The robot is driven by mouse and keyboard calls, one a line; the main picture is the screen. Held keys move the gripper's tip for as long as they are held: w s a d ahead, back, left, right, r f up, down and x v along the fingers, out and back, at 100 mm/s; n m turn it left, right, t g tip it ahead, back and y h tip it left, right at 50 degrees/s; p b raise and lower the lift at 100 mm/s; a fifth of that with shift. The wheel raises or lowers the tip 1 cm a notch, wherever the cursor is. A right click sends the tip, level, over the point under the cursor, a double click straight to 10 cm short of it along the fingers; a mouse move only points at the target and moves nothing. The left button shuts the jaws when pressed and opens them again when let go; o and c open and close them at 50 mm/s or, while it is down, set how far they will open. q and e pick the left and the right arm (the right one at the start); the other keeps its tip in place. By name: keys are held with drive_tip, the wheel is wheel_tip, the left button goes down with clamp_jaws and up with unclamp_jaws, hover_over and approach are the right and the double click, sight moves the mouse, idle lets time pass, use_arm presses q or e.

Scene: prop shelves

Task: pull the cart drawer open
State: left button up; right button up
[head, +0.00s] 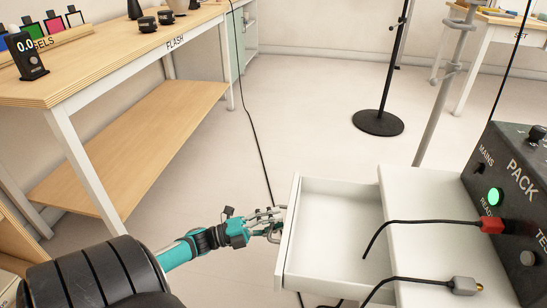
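The white cart drawer (335,225) is pulled out toward the left from under the white cart top (415,250). Its inside shows and looks empty. My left gripper (277,223), on a teal and black arm, is at the outer face of the drawer front, about midway along it. Its fingers reach up to the front panel. The handle is not clearly visible behind the fingers, so I cannot tell whether they are closed on it. My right gripper is not in view.
A dark PACK box (515,190) with a lit green button stands on the cart. A wooden FLASH bench (110,55) is at left, a black stand base (378,123) behind.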

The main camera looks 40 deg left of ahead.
use_arm(q)
drive_tip(key=v, duration=1.2)
